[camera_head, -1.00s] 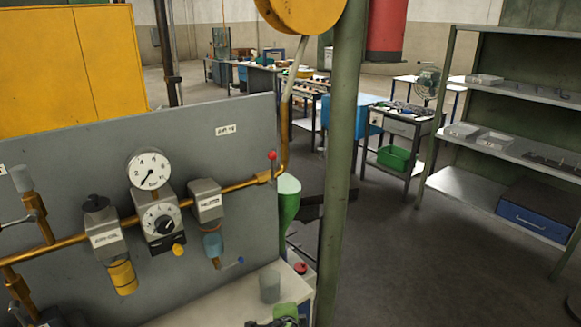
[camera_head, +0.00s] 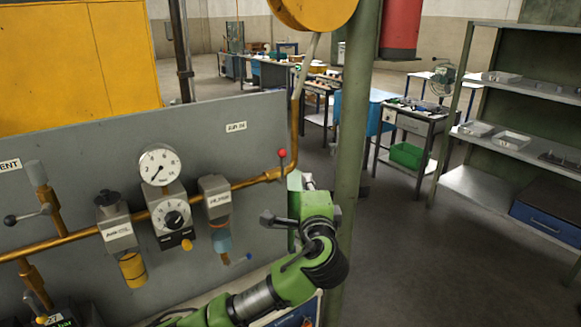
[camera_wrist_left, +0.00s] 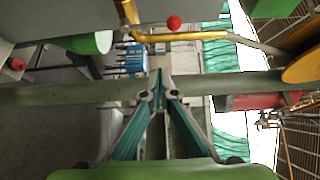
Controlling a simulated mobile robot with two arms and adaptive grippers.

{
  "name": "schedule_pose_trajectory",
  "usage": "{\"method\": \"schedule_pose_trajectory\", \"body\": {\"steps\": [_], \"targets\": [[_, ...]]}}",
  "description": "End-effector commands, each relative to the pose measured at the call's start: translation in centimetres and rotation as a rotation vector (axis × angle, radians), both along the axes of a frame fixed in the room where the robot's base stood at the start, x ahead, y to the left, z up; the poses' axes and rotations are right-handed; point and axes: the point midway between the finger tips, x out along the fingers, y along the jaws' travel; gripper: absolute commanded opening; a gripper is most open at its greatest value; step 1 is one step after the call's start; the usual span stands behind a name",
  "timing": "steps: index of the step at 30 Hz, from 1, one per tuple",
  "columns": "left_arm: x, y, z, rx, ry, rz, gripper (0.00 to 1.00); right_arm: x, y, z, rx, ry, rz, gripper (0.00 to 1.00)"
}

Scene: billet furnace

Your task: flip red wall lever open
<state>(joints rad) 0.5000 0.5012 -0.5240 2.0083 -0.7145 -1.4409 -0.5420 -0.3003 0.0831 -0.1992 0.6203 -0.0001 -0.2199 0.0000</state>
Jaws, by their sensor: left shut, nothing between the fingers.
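The red wall lever shows as a red ball knob (camera_head: 282,153) on a short upright stem, at the right end of the brass pipe on the grey panel. In the left wrist view the red knob (camera_wrist_left: 173,23) is near the top, above the fingertips and beside the brass pipe. My left gripper (camera_head: 308,184) is right of and below the knob in the head view, apart from it. In the left wrist view its fingers (camera_wrist_left: 158,78) are closed together and hold nothing. The right gripper is not in view.
The grey panel (camera_head: 90,170) carries a pressure gauge (camera_head: 159,165), regulators and valves left of the lever. A green post (camera_head: 357,130) stands close to the right of my gripper. A yellow reel (camera_head: 313,10) hangs above. Shelves (camera_head: 520,130) stand at right, with open floor between.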

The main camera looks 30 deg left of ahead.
Motion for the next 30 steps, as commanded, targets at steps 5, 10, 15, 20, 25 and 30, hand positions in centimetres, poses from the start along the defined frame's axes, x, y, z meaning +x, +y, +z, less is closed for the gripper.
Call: {"method": "schedule_pose_trajectory", "body": {"steps": [5,10,15,20,25,30], "targets": [[0.6,0.4,0.1,0.0,0.001,0.001,0.0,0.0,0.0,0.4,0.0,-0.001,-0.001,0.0],[2.5,2.0,0.3,0.002,0.003,0.003,0.0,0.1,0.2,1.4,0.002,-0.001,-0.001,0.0],[5.1,3.9,0.3,0.001,0.002,0.002,0.0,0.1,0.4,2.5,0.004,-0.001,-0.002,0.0],[7.3,5.6,0.3,0.0,0.001,0.003,0.0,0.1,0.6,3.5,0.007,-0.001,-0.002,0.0],[6.7,7.1,0.3,0.003,0.005,0.0,0.0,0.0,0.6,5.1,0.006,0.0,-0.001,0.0],[5.2,7.9,0.1,0.0,0.004,-0.001,0.0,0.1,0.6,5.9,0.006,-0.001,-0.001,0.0]]}}
